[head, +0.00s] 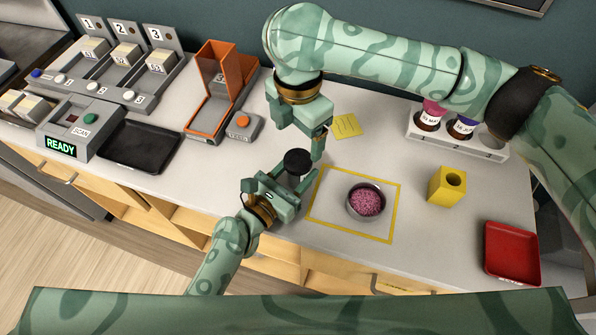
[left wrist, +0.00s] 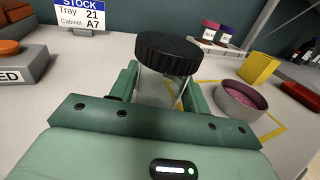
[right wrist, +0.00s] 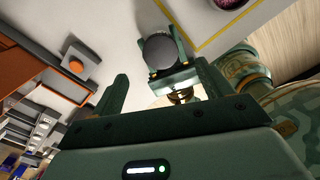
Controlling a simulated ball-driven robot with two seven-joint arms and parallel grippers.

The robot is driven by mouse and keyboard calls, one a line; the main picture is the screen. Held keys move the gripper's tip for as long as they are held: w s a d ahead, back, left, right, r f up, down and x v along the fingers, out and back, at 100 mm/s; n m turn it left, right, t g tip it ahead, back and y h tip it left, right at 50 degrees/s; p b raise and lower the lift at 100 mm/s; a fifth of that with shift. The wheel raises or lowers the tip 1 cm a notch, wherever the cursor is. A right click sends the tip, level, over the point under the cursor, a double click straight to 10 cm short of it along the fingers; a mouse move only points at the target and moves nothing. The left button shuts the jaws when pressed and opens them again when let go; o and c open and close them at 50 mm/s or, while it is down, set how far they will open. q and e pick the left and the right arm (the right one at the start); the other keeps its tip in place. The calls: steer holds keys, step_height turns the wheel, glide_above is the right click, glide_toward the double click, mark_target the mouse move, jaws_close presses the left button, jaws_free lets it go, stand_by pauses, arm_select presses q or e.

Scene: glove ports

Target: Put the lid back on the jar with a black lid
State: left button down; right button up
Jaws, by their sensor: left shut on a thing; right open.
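The clear jar (left wrist: 168,88) stands between the fingers of my left gripper (head: 285,184), which is shut on it near the counter's front edge. The black lid (left wrist: 168,55) sits over the jar's mouth in the left wrist view; it also shows in the head view (head: 297,161) and as a dark disc in the right wrist view (right wrist: 160,50). Whether it is screwed down cannot be told. My right gripper (right wrist: 158,78) is open and empty, just behind and above the lid, with one finger showing beside it in the head view.
A metal bowl of pink grains (head: 366,201) sits inside a yellow outlined square (head: 318,214). A yellow block (head: 447,186), a red tray (head: 511,252) and a bottle rack (head: 458,138) stand right. An orange chute (head: 214,88) and black tray (head: 139,146) stand left.

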step_height(320, 180, up, 5)
stand_by(0.3)
arm_select(q)
steer(key=c, duration=0.6)
jaws_free()
steer(key=shift+s, duration=0.1)
steer(key=b+v, duration=0.2)
steer(key=v, duration=1.4)
steer(key=shift+b, duration=0.35)
arm_select(e)
steer(key=shift+w+f, duration=0.1)
steer(key=shift+f, duration=1.55)
